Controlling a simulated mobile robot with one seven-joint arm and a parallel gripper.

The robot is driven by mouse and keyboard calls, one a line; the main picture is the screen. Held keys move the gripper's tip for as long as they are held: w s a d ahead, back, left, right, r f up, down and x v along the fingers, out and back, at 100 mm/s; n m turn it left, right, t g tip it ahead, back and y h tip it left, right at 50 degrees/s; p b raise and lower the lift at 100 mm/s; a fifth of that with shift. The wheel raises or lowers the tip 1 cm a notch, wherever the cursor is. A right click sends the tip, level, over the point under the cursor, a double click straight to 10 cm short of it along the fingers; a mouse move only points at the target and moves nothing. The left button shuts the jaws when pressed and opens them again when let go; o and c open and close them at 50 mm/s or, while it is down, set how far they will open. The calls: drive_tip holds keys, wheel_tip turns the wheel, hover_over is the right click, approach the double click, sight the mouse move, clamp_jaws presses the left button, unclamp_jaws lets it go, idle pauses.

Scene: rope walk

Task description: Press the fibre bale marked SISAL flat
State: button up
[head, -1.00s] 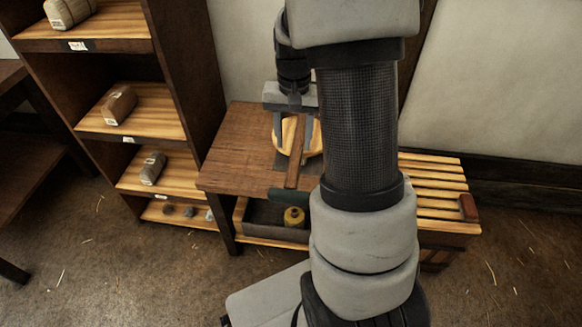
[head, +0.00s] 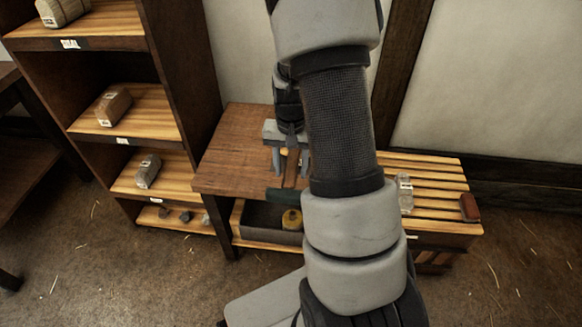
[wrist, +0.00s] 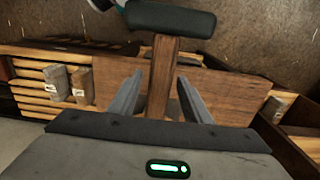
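A pale tan bale (head: 62,10) lies on the top shelf, above a label (head: 70,44) that seems to read SISAL. In the wrist view a grey bale (wrist: 56,82) and a brown bale (wrist: 80,86) stand on the slatted bench; their markings are too small to read. My gripper (head: 290,172) is over this table. Its fingers are apart, with the bar showing between them in the wrist view; I cannot tell whether they touch it.
The shelf unit (head: 180,70) stands left of the table, with a brown bale (head: 114,106) and a grey bale (head: 148,171) lower down. A red-brown block (head: 470,207) is on the slatted bench (head: 440,230).

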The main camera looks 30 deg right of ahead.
clamp_jaws()
wheel_tip(320, 180, down, 2)
drive_tip(key=shift+s+f+b, duration=0.1)
drive_tip(key=shift+f+b, duration=0.05)
drive_tip(key=shift+b, duration=0.8)
drive_tip(key=shift+s, duration=0.1)
drive_tip(key=shift+o, duration=0.7)
unclamp_jaws()
wheel_tip(320, 180, up, 18)
drive_tip(key=p, duration=0.5)
drive_tip(key=shift+s+a+f, duration=0.25)
drive_tip(key=shift+s+a, duration=0.05)
